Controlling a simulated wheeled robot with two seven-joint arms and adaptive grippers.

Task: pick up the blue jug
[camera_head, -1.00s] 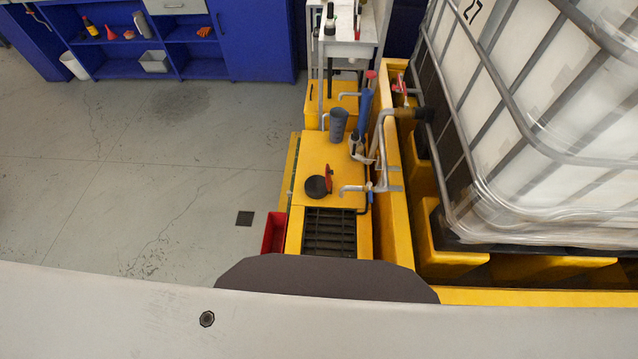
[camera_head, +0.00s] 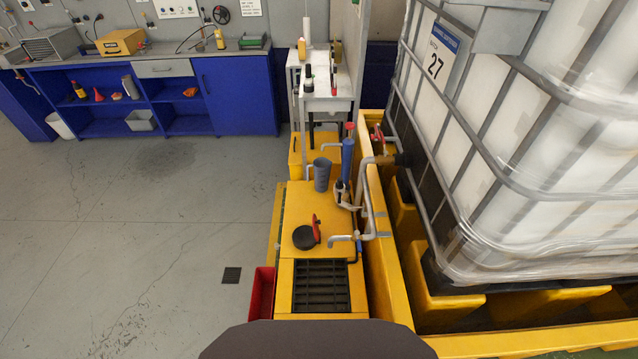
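A grey-blue jug (camera_head: 322,174) stands upright on the far part of the yellow platform (camera_head: 296,214), near the middle of the view. It is the only jug-like vessel I can make out there. A brighter blue upright cylinder (camera_head: 347,157) with a red top stands just to its right, among the pipes. Neither of my grippers shows in the head view.
Grey pipes (camera_head: 375,210) and a large caged white tank (camera_head: 520,130) bound the right. A red bin (camera_head: 261,293) stands left; the floor (camera_head: 150,230) beyond is clear.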

